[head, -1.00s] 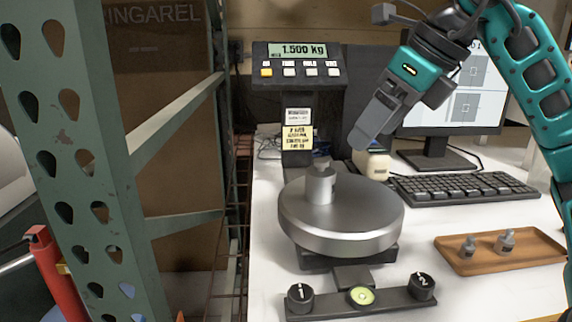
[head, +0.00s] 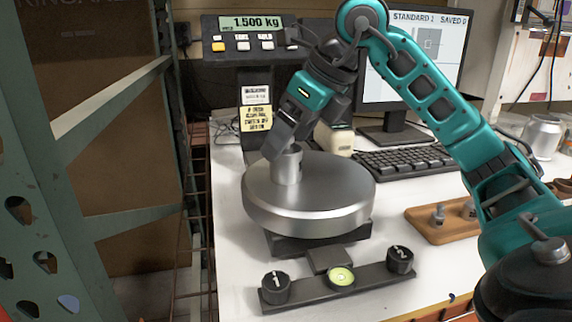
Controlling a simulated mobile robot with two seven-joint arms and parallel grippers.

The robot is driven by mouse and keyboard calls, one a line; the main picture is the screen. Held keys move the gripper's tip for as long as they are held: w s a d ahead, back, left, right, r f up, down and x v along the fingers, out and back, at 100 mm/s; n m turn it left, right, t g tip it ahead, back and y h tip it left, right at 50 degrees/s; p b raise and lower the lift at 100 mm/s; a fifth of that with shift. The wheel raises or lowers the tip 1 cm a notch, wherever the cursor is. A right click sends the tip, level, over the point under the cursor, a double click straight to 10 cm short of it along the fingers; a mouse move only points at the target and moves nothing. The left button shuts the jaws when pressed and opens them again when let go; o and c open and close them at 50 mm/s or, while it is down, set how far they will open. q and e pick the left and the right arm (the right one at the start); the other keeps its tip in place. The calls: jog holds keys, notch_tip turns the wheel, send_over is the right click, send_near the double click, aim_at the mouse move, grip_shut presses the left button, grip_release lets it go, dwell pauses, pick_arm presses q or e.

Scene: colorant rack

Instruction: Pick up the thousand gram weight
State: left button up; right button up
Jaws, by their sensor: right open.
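A silver cylindrical weight (head: 287,168) stands upright on the round metal pan (head: 325,207) of the scale, left of the pan's middle. No marking on it can be read. My right gripper (head: 276,145) is open and points down at the weight's top. Its fingers overlap the top in the picture; whether they touch or straddle it I cannot tell. The knob on top is hidden by the fingers. The scale display (head: 252,22) reads 1.500 kg. My left gripper is not in view.
Two small weights (head: 438,214) stand on a wooden tray (head: 430,232) to the right. A keyboard (head: 398,160) and monitor (head: 415,60) stand behind. A green metal rack post (head: 160,80) rises on the left. A bar with two knobs (head: 340,277) sits in front of the scale.

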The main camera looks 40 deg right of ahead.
jog(key=x, duration=0.3)
jog(key=shift+w+a+f, duration=0.1)
jog(key=shift+w+f, duration=0.1)
grip_shut()
jog(key=shift+r, duration=0.15)
dwell(0.7)
